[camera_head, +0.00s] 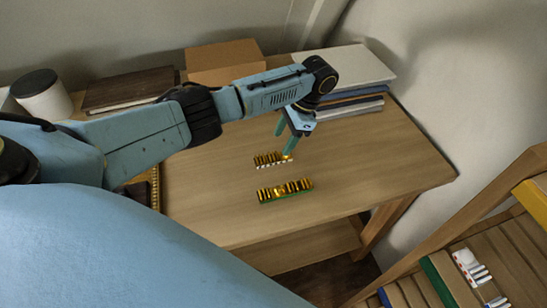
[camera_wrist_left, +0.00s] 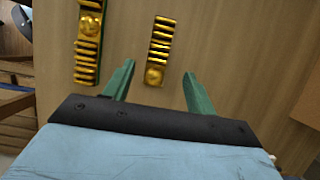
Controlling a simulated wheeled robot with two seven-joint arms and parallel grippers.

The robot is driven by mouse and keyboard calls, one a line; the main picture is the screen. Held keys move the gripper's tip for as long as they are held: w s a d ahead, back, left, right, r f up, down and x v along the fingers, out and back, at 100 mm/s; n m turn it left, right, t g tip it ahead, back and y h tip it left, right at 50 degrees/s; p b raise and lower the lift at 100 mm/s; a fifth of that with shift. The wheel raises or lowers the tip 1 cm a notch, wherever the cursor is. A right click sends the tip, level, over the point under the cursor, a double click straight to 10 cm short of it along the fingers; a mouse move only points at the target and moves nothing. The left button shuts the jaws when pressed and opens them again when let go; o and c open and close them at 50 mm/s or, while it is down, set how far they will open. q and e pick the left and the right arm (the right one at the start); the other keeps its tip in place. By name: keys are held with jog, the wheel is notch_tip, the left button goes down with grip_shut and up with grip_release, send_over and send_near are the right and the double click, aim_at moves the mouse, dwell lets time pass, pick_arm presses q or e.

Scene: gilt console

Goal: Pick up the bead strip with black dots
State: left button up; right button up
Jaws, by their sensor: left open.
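Two gold bead strips lie on the wooden table. The farther, shorter strip (camera_head: 271,161) has a pale, speckled edge that looks white with dark dots, too small to be sure. The nearer strip (camera_head: 285,191) has a green base. My left gripper (camera_head: 284,143) is open and empty, pointing down just above the farther strip's right end. In the left wrist view, this strip (camera_wrist_left: 160,45) shows between and beyond the open fingertips (camera_wrist_left: 159,68), its round gold end closest to them. The green-based strip (camera_wrist_left: 88,42) lies left of the fingers there. My right gripper is not in view.
The wooden table (camera_head: 370,155) is clear right of the strips. A cardboard box (camera_head: 222,58), a dark book-like box (camera_head: 128,88), a white jar (camera_head: 42,97) and a stack of flat items (camera_head: 345,68) stand along the back. A slatted shelf (camera_head: 500,255) is at lower right.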

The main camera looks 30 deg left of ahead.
aim_at(274, 154)
pick_arm(q)
jog(key=shift+s+x, duration=0.15)
jog(key=shift+x, duration=1.2)
jog(key=shift+s+x, duration=0.15)
jog(key=shift+x, duration=1.2)
jog(key=shift+a+r, duration=0.1)
jog(key=c, duration=1.1)
